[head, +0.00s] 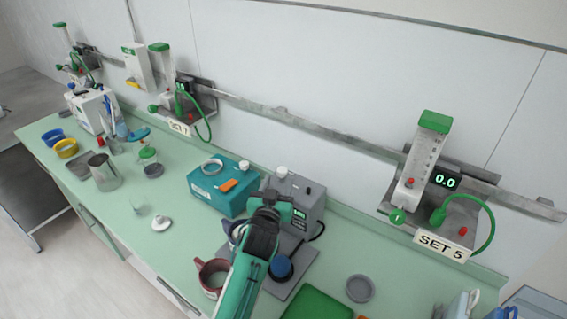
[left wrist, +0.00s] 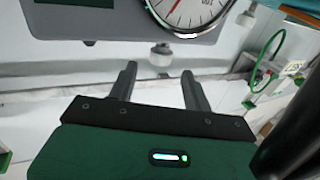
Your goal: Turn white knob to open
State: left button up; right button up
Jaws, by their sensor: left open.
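A grey device (head: 312,194) with a lit display stands on the green bench, and a white knob (head: 281,172) sits on its top. In the left wrist view a grey panel (left wrist: 120,22) with a round dial (left wrist: 190,10) shows at the top, and a pale knob (left wrist: 160,54) sticks out from its edge. My left gripper (left wrist: 158,72) is open and empty, with the pale knob beyond its fingertips, in line with the gap. In the head view my left gripper (head: 272,208) is in front of the grey device; its fingertips are hard to make out. My right gripper is not in view.
A teal box (head: 222,186) with another white knob (head: 244,166) stands left of the grey device. A brown mug (head: 211,275) and a blue round object (head: 282,267) are close to my arm. A green tray (head: 318,306) lies in front. Flowmeter sets hang on the wall rail.

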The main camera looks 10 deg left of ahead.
aim_at(281, 174)
pick_arm(q)
jog(key=w+p, duration=0.1)
jog(key=w, duration=0.5)
jog(key=shift+w+p, duration=0.3)
jog(key=shift+w, duration=0.65)
jog(key=c, duration=1)
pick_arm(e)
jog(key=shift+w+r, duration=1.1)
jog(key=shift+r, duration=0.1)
